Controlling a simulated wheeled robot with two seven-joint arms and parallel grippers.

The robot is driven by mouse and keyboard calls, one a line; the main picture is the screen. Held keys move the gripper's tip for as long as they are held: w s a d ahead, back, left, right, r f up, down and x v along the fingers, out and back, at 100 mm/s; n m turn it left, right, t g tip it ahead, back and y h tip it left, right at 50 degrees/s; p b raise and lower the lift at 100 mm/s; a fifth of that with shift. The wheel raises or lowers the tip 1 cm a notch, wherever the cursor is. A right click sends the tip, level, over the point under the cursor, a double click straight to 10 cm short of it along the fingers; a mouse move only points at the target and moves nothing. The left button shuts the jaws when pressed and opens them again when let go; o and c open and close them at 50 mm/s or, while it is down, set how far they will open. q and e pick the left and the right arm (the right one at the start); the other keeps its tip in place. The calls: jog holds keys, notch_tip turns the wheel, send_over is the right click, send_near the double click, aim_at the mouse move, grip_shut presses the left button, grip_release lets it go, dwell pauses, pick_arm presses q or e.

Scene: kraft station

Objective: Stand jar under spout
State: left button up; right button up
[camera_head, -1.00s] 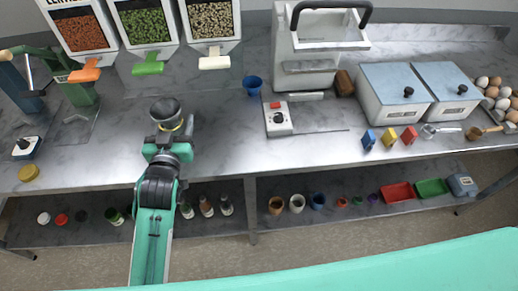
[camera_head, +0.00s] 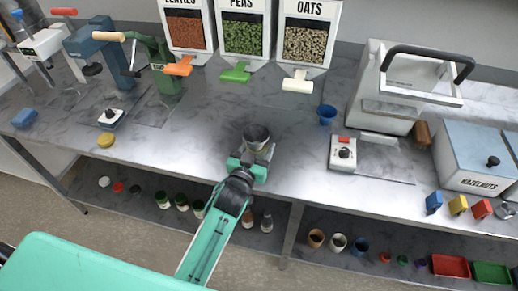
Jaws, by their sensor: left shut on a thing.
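My left gripper (camera_head: 248,165) is shut on a dark grey open jar (camera_head: 257,138) and holds it upright above the front part of the steel counter. The jar looks empty, though its inside is dark. Three wall dispensers stand behind it: lentils with an orange spout (camera_head: 178,68), peas with a green spout (camera_head: 236,73) and oats with a white spout (camera_head: 297,82). The jar is in front of the spouts and apart from them, roughly between the green and white ones. The gripper's fingers are partly hidden by the jar. My right gripper does not show.
A blue funnel cup (camera_head: 326,114) and a white scale (camera_head: 343,153) stand right of the jar. A yellow lid (camera_head: 106,140) and hand-lever machines are at the left. The counter between the jar and the dispensers is clear. A lower shelf holds several jars.

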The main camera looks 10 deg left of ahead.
pick_arm(q)
jog(key=shift+f, duration=0.55)
jog(key=shift+f, duration=0.1)
jog(key=o, duration=0.7)
jog(key=shift+f, duration=0.1)
jog(key=o, duration=0.4)
jog(key=shift+c, duration=0.2)
